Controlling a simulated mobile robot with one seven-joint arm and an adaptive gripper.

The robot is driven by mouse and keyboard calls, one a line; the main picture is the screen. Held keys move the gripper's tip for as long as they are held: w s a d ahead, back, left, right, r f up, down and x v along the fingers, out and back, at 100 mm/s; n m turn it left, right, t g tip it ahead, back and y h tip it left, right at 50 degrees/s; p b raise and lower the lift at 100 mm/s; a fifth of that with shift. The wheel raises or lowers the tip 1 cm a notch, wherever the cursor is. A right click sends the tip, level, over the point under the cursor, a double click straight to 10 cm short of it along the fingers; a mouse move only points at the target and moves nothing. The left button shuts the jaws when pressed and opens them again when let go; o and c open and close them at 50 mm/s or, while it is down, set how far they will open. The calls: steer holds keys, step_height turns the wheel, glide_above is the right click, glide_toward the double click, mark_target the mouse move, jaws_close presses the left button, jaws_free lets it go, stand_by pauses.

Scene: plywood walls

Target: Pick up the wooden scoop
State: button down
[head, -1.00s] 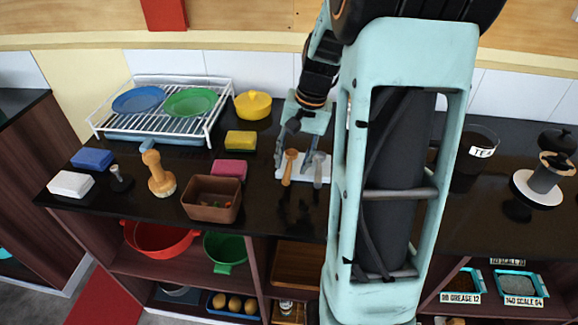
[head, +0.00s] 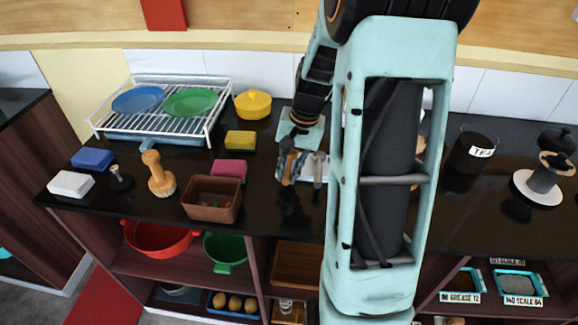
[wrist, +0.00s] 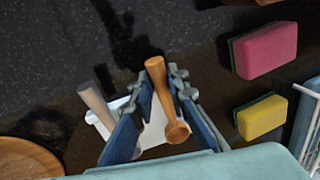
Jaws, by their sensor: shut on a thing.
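The wooden scoop (wrist: 164,92) is orange-brown, with a long handle and a small round bowl. In the wrist view it lies between the two fingers of my gripper (wrist: 162,100), which is shut on it. In the head view my gripper (head: 288,170) is at the scoop (head: 292,162), beside the white holder, and partly covers it. A grey scoop (wrist: 97,105) stands to the left of the wooden one in the wrist view. It also shows just right of my gripper in the head view (head: 318,170). I cannot tell whether the wooden scoop is still touching the holder.
The white holder (wrist: 100,122) is under the gripper. Pink (wrist: 265,50) and yellow (wrist: 262,117) sponges lie to the right in the wrist view. A brown bin (head: 212,199) and a dish rack (head: 215,120) stand left in the head view. A dark TEA canister (head: 470,160) stands right.

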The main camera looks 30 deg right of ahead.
steer(key=shift+r, duration=0.5)
step_height(320, 180, up, 2)
steer(key=shift+r, duration=0.25)
steer(key=s+d+r, duration=0.3)
steer(key=s+r, duration=0.1)
steer(key=s, duration=0.2)
steer(key=s+d+r, duration=0.2)
steer(key=s+r, duration=0.3)
steer(key=s, duration=0.1)
steer(key=shift+s+d+r+b, duration=0.25)
steer(key=shift+s+d+b, duration=0.1)
steer(key=shift+d, duration=0.05)
steer(key=shift+d+r, duration=0.1)
